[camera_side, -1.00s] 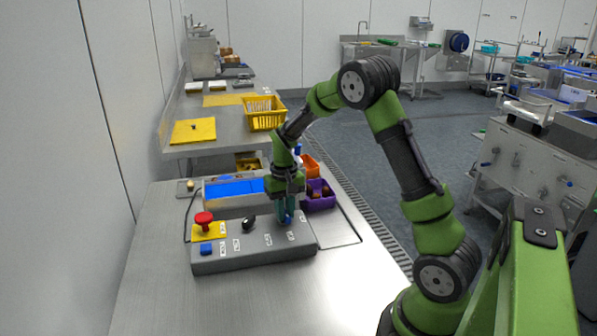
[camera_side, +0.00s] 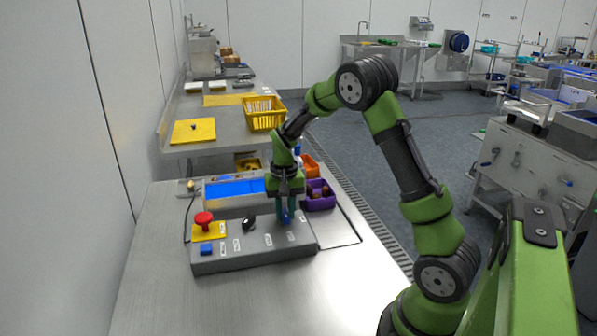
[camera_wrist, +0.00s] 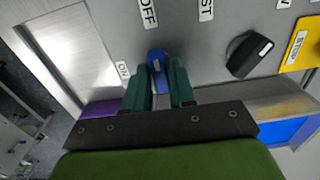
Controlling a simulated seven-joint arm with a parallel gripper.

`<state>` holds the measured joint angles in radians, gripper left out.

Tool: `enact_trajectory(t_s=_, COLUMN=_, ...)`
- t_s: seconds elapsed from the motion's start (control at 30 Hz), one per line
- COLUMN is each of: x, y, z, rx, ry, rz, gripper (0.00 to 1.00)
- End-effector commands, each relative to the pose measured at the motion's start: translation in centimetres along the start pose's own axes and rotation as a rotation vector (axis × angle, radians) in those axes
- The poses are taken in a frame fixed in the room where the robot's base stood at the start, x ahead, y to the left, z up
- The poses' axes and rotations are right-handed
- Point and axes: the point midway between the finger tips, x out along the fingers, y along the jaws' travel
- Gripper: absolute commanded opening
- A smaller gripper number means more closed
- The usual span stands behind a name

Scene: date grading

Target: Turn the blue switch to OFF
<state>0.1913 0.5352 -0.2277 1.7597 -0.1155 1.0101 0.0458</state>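The blue switch (camera_wrist: 157,66) is a small knob on the grey control panel (camera_side: 262,256). In the wrist view its long side runs roughly toward the OFF label (camera_wrist: 148,13), and the ON label (camera_wrist: 123,70) is to its left. My gripper (camera_wrist: 160,75) has its two teal fingers on either side of the knob, close against it, and appears shut on it. In the side view my gripper (camera_side: 286,216) points down at the right part of the panel, and its fingers hide most of the switch.
A black knob (camera_side: 249,222), a red stop button (camera_side: 204,220) on a yellow base and a blue button (camera_side: 206,249) are to the left on the panel. The table front (camera_side: 165,295) is clear.

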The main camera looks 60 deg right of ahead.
Motion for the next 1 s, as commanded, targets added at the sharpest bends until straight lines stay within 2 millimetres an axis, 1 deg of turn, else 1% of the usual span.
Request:
enact_trajectory(t_s=0.03, x=0.0, y=0.0, z=0.0, rx=0.000, ry=0.001, rz=0.000, gripper=0.33)
enact_trajectory(t_s=0.1, x=0.0, y=0.0, z=0.0, rx=-0.001, ry=0.001, rz=0.000, gripper=0.44)
enact_trajectory(t_s=0.13, x=0.0, y=0.0, z=0.0, rx=-0.001, ry=0.001, rz=0.000, gripper=0.45)
enact_trajectory(t_s=0.4, x=0.0, y=0.0, z=0.0, rx=-0.003, ry=0.002, rz=0.001, gripper=0.45)
enact_trajectory(t_s=0.47, x=-0.3, y=0.0, z=-0.1, rx=-0.003, ry=0.002, rz=0.001, gripper=0.45)
enact_trajectory(t_s=0.53, x=-1.0, y=0.0, z=-0.1, rx=-0.004, ry=0.005, rz=0.000, gripper=0.45)
enact_trajectory(t_s=0.67, x=-3.4, y=-0.1, z=-0.1, rx=-0.004, ry=0.008, rz=-0.002, gripper=0.45)
enact_trajectory(t_s=1.0, x=-11.7, y=0.0, z=-0.1, rx=-0.003, ry=0.007, rz=-0.002, gripper=0.45)
